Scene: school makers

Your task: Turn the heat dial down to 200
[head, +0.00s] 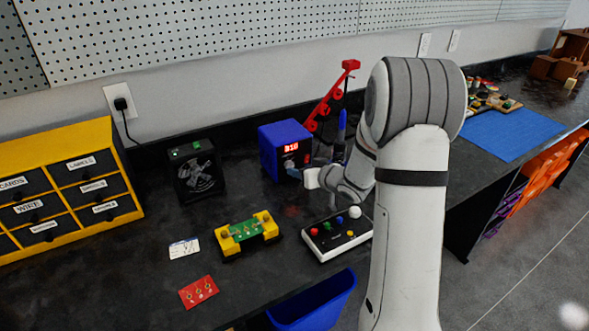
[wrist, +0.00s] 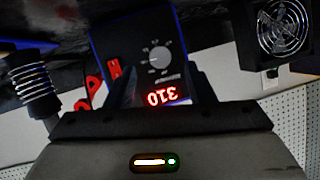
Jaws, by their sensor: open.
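A blue station (head: 270,152) with a dark front panel stands on the bench in the head view. Its red display (head: 291,148) reads 310. In the wrist view the picture is upside down. The grey heat dial (wrist: 161,56) shows on the dark panel, with the red 310 display (wrist: 162,96) nearer my gripper. My gripper (wrist: 165,82) is open, its two dark fingers to either side of the display and pointing toward the panel. Nothing is seen between them, and the dial looks just beyond the tips; I cannot tell any contact. In the head view my wrist partly covers the station's front.
A coiled iron holder (wrist: 38,90) stands beside the station. A black fan (head: 195,168) is on its other side. A red stand (head: 335,92) is behind. A button box (head: 338,236) and a yellow clamp with a green board (head: 247,232) sit in front.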

